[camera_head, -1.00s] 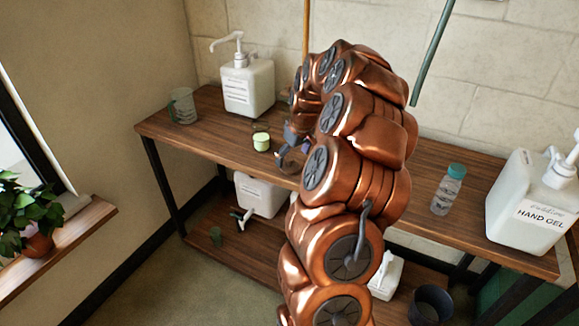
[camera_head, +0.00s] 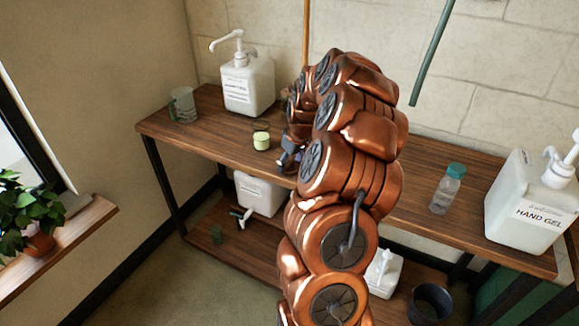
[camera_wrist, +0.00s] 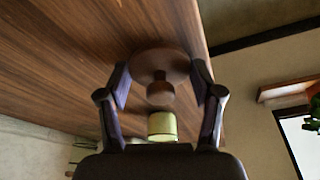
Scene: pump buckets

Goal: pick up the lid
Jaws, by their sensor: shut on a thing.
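The lid (camera_wrist: 160,62) is a round brown disc with a knob, seen in the wrist view between the two fingers of my gripper (camera_wrist: 161,75). The fingers are closed against its opposite sides. Whether the lid touches the wooden tabletop behind it is hard to tell. In the head view my gripper (camera_head: 287,153) is a small dark shape at the table's front edge, partly behind my arm. I cannot make out the lid there.
A pale green jar (camera_head: 262,141) stands just left of my gripper on the wooden table (camera_head: 215,136); it also shows in the wrist view (camera_wrist: 162,126). A clear bottle (camera_head: 446,189) and hand gel jug (camera_head: 527,207) stand right.

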